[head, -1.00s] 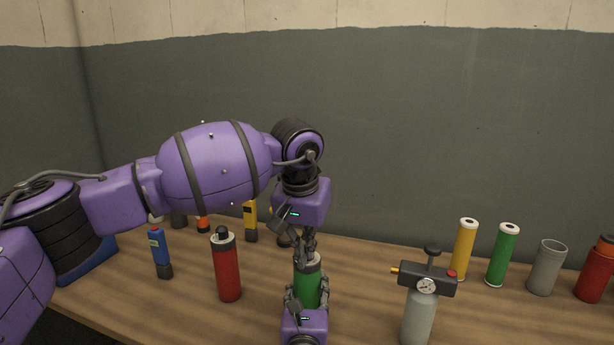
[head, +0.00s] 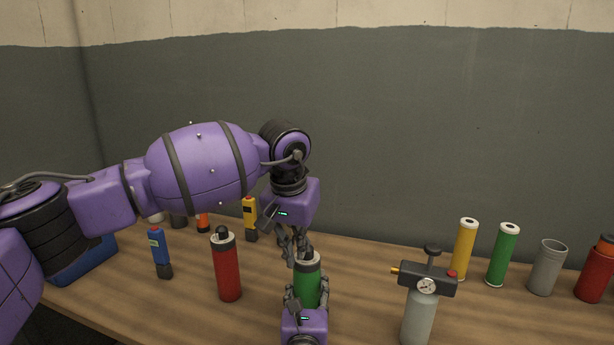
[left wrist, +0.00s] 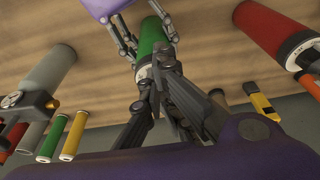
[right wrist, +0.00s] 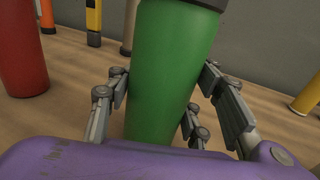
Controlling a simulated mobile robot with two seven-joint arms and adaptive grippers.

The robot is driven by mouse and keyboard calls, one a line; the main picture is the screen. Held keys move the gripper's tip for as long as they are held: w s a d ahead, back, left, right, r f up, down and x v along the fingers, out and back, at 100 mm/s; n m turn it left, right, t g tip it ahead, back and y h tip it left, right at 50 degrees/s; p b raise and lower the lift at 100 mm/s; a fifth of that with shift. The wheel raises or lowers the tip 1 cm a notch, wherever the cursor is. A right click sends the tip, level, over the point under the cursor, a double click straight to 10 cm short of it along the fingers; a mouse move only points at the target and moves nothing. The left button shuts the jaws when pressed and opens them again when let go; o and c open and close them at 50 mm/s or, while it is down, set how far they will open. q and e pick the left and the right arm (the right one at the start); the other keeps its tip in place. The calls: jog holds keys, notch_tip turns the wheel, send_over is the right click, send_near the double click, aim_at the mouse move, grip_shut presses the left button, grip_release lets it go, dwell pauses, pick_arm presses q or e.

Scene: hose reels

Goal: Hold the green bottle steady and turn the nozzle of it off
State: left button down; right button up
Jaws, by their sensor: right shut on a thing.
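The green bottle (head: 307,284) stands upright on the table in the head view, with a pale band and dark top. It also shows in the left wrist view (left wrist: 151,36) and fills the middle of the right wrist view (right wrist: 168,70). My right gripper (head: 306,300) is shut on its body from the near side. My left gripper (head: 291,250) is above the bottle, its fingers pointing down at the top. The fingers look close together, and whether they touch the nozzle is unclear. The nozzle is mostly hidden behind these fingers.
A red bottle (head: 226,270) stands left of the green one, and a grey canister with gauge (head: 419,315) to the right. Blue (head: 160,252) and yellow (head: 250,218) devices stand at the left. Several cylinders, including a green one (head: 502,258), line the back right.

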pick_arm(q)
jog(key=shift+w+r, duration=0.15)
jog(key=shift+a, duration=0.1)
jog(key=shift+s+a, duration=0.15)
jog(key=shift+s, duration=0.2)
jog(key=v, duration=0.3)
jog(key=w+v, duration=0.1)
jog(key=v, duration=0.1)
jog(key=shift+r, duration=0.5)
pick_arm(e)
jog(key=shift+d, duration=0.1)
pick_arm(q)
jog(key=shift+s+d+f, duration=0.1)
jog(key=shift+d+f, duration=0.3)
jog(key=shift+f, duration=0.6)
jog(key=shift+s+d+f, duration=0.1)
jog(key=shift+d+f, duration=0.3)
jog(key=shift+f, duration=0.55)
jog(key=shift+s+d+f, duration=0.1)
jog(key=shift+d+f, duration=0.25)
jog(key=shift+f, duration=0.65)
